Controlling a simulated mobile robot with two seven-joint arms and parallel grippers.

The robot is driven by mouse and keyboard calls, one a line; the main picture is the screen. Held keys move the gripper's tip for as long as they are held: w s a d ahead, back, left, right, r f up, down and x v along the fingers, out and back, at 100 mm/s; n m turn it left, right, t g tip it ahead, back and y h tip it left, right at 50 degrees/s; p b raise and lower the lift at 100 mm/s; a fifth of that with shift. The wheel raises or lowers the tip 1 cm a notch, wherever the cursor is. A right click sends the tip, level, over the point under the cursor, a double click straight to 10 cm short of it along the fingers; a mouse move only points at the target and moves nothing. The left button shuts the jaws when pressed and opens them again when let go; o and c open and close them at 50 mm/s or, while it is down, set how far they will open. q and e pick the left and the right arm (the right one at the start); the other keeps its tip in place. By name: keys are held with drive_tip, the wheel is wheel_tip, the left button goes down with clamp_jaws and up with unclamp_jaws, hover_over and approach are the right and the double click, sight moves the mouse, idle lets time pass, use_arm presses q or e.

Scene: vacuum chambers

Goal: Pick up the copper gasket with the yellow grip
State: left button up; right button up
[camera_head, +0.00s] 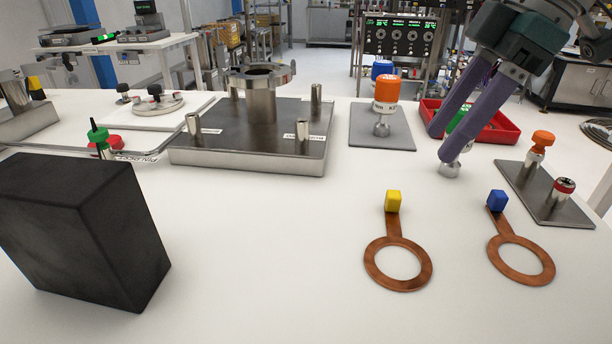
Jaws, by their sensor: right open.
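The copper gasket with the yellow grip (371,262) lies flat on the white table, its ring toward me and its yellow block (393,201) at the far end of the tab. A second copper gasket with a blue grip (548,262) lies to its right. My right gripper (442,146) is open, with purple fingers pointing down and to the left. It is above and beyond both gaskets, apart from them. A green-topped metal piece (452,162) shows behind and beside the fingers; I cannot tell if they touch it. My left gripper is not in view.
A black block (85,230) stands at the front left. A steel plate with a flanged port (255,140) is at the back middle. An orange-capped part (386,93) stands on a grey plate; a red tray (490,130) is behind my fingers. Table around the gaskets is clear.

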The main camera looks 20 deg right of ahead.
sight(395, 194)
drive_tip(key=x, duration=0.6)
drive_tip(key=b+x, duration=0.1)
drive_tip(key=x, duration=0.2)
drive_tip(key=shift+s+a, duration=0.1)
drive_tip(key=shift+a, duration=0.3)
clamp_jaws()
